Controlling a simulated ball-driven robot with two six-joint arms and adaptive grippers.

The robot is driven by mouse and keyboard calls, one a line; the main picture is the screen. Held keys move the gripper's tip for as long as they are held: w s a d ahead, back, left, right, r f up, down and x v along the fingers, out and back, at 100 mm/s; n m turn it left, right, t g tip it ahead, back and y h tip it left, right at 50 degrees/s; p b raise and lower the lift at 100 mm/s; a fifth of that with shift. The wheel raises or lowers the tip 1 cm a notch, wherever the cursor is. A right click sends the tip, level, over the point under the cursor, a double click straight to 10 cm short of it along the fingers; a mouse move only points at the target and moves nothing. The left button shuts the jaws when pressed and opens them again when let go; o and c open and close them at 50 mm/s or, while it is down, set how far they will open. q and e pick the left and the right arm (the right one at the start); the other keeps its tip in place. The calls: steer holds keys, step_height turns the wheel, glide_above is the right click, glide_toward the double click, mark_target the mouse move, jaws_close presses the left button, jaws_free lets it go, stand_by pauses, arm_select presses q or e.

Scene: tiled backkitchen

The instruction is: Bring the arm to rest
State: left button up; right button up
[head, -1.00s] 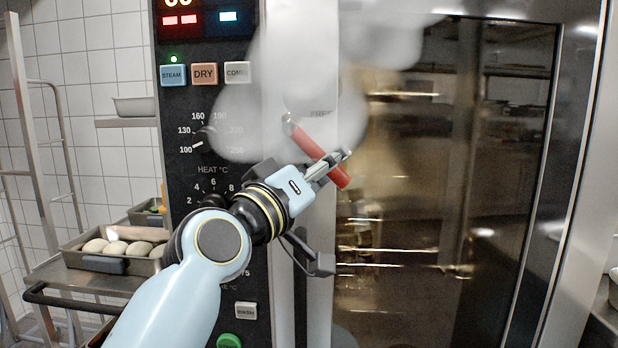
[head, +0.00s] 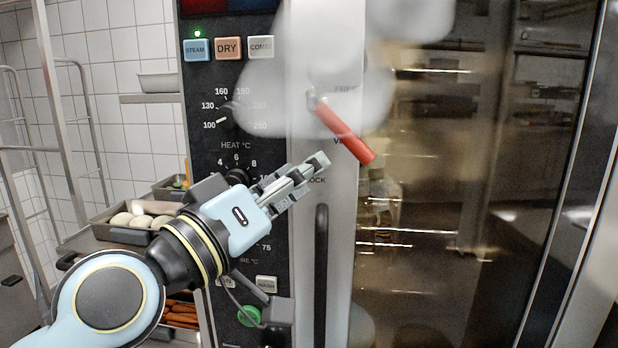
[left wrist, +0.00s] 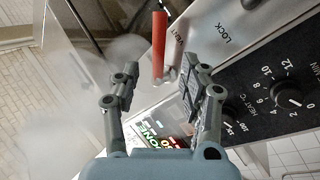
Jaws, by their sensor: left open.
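My left gripper (head: 303,178) is in front of the oven's control panel in the head view, below and left of a red lever handle (head: 345,136). It is apart from the handle and nothing is held in it. In the left wrist view my left gripper (left wrist: 152,90) shows its two fingers spread apart. There the red handle (left wrist: 159,45) appears beyond the fingertips. The handle slants down to the right on the oven's pale front strip. My right gripper is in neither view.
The oven control panel (head: 235,100) and the dark glass door (head: 460,200) stand close ahead. A trolley at left carries a tray (head: 115,233) of pale dough pieces. Carrots (head: 182,315) lie lower down. White vapour (head: 300,90) hides part of the panel. Tiled wall stands behind.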

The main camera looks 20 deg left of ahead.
arm_select(q)
step_height(320, 180, down, 24)
steer(key=w+r+g+y+b, duration=0.1)
steer(key=w+g+b, duration=0.1)
steer(key=g+b, duration=0.25)
steer(key=s+a+f+m+g+y+b, duration=0.1)
steer(key=s+f+g, duration=0.1)
steer(key=f, duration=0.7)
steer(key=s+a+f+g+b, duration=0.1)
steer(key=s+a+f, duration=0.15)
steer(key=f, duration=0.65)
steer(key=s+a+f+m+g+y+b, duration=0.1)
steer(key=s+f+g, duration=0.1)
steer(key=f, duration=0.7)
steer(key=s+a+f+m+g+y+b, duration=0.1)
steer(key=s+a+f+g, duration=0.15)
steer(key=s+f, duration=0.75)
steer(key=s+a+f+g+y+b, duration=0.1)
steer(key=s+a+f+g, duration=0.15)
steer(key=s+f, duration=0.75)
steer(key=s+a+f+m+g, duration=0.1)
steer(key=s+f+g, duration=0.1)
steer(key=s, duration=0.6)
steer(key=s+a+f+m+g, duration=0.1)
steer(key=s+f+g, duration=0.1)
steer(key=s+f, duration=0.3)
steer(key=s, duration=0.4)
